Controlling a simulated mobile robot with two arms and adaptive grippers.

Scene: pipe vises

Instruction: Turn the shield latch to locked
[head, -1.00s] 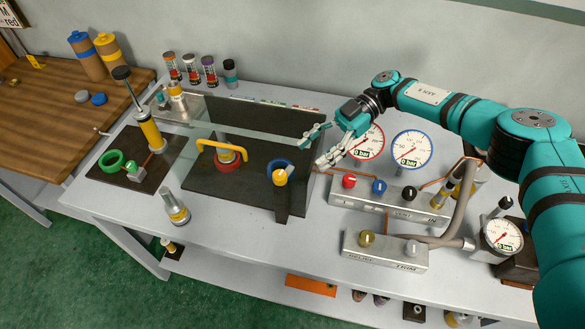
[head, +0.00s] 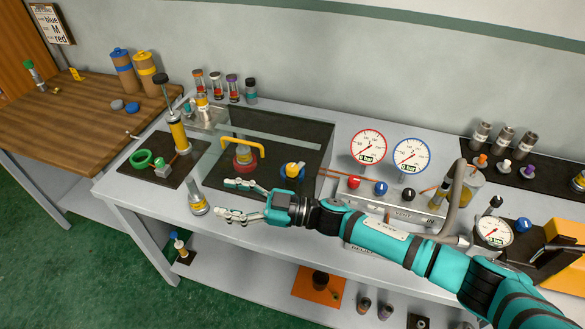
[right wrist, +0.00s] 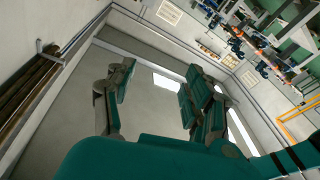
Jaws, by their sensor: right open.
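The clear shield with a yellow handle (head: 243,145) stands over the dark plate (head: 305,133) on the grey bench. A yellow-and-blue knob (head: 292,170), seemingly the shield latch, sits at the shield's right front. I cannot read its setting. My right gripper (head: 227,199) is open and empty. It is in front of the shield, left of the knob, with its fingers pointing left. My left gripper is not in view.
A metal cylinder (head: 198,202) stands just left of my right fingertips. Two gauges (head: 368,147) and a valve block (head: 395,200) are to the right. A green ring handle (head: 141,158) is on the left plate. Several small bottles (head: 233,88) line the back.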

